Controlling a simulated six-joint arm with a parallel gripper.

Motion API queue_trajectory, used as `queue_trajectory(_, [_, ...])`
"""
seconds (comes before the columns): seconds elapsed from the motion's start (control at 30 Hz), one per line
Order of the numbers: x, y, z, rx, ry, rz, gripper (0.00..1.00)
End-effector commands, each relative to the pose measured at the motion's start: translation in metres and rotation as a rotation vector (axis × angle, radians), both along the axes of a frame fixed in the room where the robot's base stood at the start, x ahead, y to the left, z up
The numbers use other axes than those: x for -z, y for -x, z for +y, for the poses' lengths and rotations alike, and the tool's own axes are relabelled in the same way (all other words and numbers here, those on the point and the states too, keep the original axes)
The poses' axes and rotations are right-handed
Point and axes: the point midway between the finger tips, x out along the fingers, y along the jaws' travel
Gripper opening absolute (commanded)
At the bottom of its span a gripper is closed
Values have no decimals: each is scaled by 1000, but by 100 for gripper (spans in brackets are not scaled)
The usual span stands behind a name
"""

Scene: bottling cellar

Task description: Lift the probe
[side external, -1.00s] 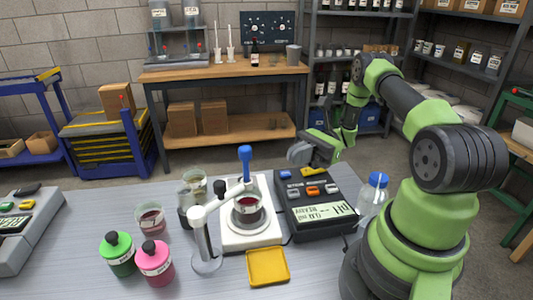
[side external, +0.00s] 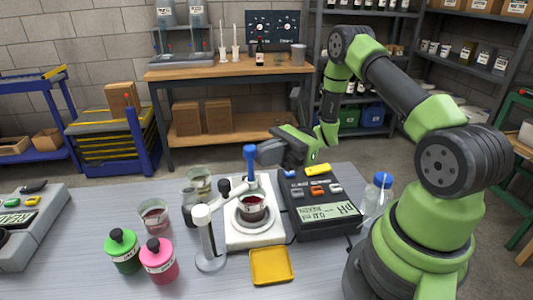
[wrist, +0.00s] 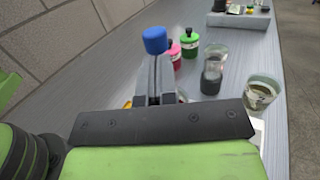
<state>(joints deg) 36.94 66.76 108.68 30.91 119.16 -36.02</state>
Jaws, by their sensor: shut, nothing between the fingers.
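The probe (side external: 249,155) is a blue-capped stick standing upright in the arm of the white stand (side external: 203,230). Its lower end goes down toward a beaker of dark red liquid (side external: 252,209) on a white plate unit (side external: 252,239). In the wrist view its blue cap (wrist: 155,40) shows just beyond my fingertips. My gripper (side external: 262,154) is at cap height, close to the right of the probe. Its fingers (wrist: 154,62) are shut and empty. I cannot tell whether they touch the probe. The probe's tip is hidden.
A dark meter (side external: 320,208) with a display stands right of the plate unit. A blue-capped bottle (side external: 377,195) stands by my arm. Green (side external: 122,252) and pink (side external: 159,263) bottles, glass beakers (side external: 154,215) and a yellow tray (side external: 271,267) crowd the stand.

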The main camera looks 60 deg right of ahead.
Motion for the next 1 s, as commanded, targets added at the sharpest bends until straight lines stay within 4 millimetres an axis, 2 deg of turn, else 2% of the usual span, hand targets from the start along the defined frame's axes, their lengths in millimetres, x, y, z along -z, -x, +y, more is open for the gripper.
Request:
queue_trajectory(0.23, [-12, -2, 5, -2, 1, -2, 0])
queue_trajectory(0.5, [-11, -1, 6, -6, -3, 2, 0])
queue_trajectory(0.63, [-3, 1, 0, -3, -3, 3, 0])
queue_trajectory(0.8, [22, 6, -23, 9, 0, -1, 0])
queue_trajectory(1.0, [26, 21, -71, 14, 5, -7, 0])
